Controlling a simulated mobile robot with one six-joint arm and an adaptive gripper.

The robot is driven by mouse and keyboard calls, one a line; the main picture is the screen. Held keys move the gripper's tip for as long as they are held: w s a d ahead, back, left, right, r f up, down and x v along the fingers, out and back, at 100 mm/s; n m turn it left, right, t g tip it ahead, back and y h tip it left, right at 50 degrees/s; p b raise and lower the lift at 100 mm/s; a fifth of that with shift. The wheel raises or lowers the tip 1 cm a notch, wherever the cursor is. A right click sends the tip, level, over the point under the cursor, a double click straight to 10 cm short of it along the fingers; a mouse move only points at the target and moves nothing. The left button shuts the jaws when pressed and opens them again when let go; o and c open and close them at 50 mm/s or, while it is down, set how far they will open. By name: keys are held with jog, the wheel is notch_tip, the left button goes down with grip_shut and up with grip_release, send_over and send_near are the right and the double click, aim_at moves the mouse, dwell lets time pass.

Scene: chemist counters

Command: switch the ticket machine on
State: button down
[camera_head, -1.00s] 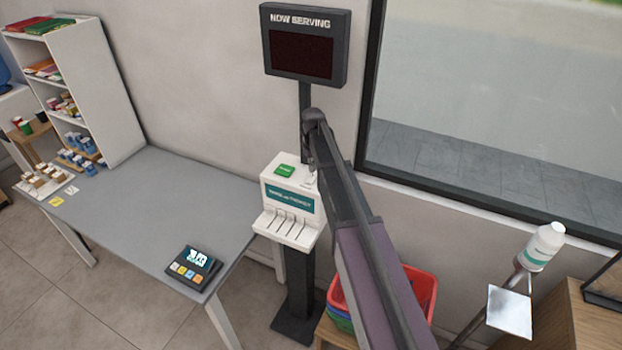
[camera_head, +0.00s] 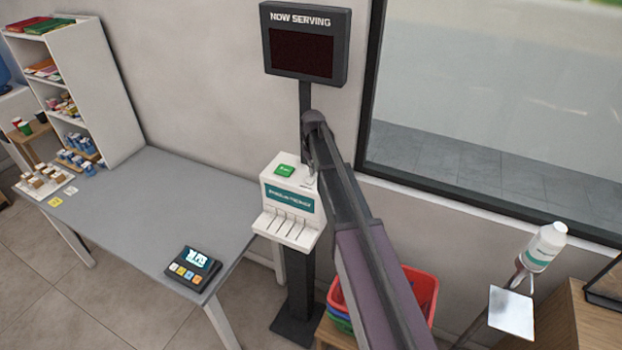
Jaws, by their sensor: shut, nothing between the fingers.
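The ticket machine (camera_head: 289,203) is a white box with a teal label on a dark pedestal, in the middle of the head view. A green button or plate (camera_head: 285,170) is on its top left. A small light switch-like part (camera_head: 308,181) is on its top right, partly covered by my arm. Above it, the dark "NOW SERVING" display (camera_head: 303,52) has a blank dark red screen. My gripper (camera_head: 312,170) is at the top right of the machine, small and mostly hidden by my own arm. It looks shut and empty; whether it touches the machine I cannot tell.
A grey table (camera_head: 150,220) stands left, with a small keypad device (camera_head: 193,269) at its near corner. A white bottle (camera_head: 544,247) is at right. The window (camera_head: 500,110) is behind.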

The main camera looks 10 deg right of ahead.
jog(key=shift+f+b, duration=0.6)
jog(key=shift+f, duration=0.05)
dwell(0.5)
jog(key=shift+r, duration=0.15)
jog(key=shift+r+p, duration=3.4)
jog(key=shift+p, duration=0.2)
jog(key=s+f+m+b, duration=0.2)
jog(key=s+f+b, duration=0.7)
jog(key=s, duration=0.5)
jog(key=s+f+m+b, duration=0.2)
jog(key=s+f+b, duration=0.7)
jog(key=s, duration=0.6)
jog(key=shift+f+m+b, duration=0.3)
jog(key=shift+m+b, duration=0.05)
jog(key=shift+m, duration=0.05)
